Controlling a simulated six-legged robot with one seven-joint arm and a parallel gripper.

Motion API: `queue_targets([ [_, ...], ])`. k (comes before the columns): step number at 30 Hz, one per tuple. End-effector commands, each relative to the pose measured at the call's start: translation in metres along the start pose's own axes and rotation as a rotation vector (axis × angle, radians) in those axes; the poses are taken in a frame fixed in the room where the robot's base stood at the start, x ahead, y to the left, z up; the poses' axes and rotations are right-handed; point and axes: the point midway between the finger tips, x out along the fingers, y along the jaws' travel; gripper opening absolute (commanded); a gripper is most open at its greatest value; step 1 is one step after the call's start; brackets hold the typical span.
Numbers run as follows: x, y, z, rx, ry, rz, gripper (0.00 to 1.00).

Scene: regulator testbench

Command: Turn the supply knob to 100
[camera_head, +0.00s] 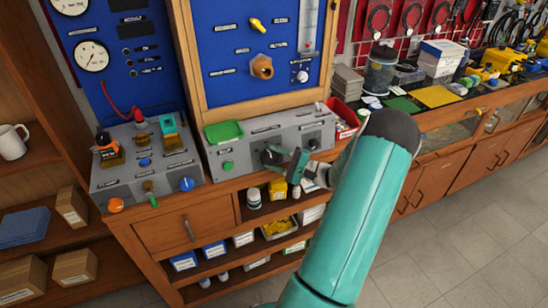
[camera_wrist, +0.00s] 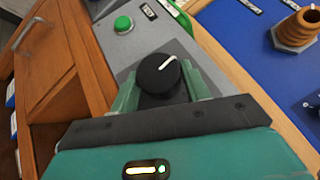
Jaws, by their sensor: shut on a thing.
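The black supply knob (camera_wrist: 158,76), with a white pointer line, sits on the sloped grey panel. In the wrist view my gripper (camera_wrist: 160,92) has its two teal fingers on either side of the knob, shut on it. The pointer line runs toward the upper right of that view. In the head view my gripper (camera_head: 285,162) reaches the front panel (camera_head: 238,154) from the right, at the black knob (camera_head: 270,155). The scale around the knob and its label are too small or hidden to read.
A green button (camera_wrist: 123,24) is on the same panel, beyond the knob in the wrist view. Another black knob (camera_head: 314,143) is to the right on the panel. A green tray (camera_head: 224,131) and a red bin (camera_head: 343,120) lie nearby. Open shelves with boxes are below.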

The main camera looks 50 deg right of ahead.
Motion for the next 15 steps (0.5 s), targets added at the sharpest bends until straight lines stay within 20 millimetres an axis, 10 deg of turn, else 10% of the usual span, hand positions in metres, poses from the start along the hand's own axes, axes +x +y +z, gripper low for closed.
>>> queue_targets([
  [15, 0.0002, 0.0014, 0.0009, 0.106, -0.003, -0.157, 0.24],
])
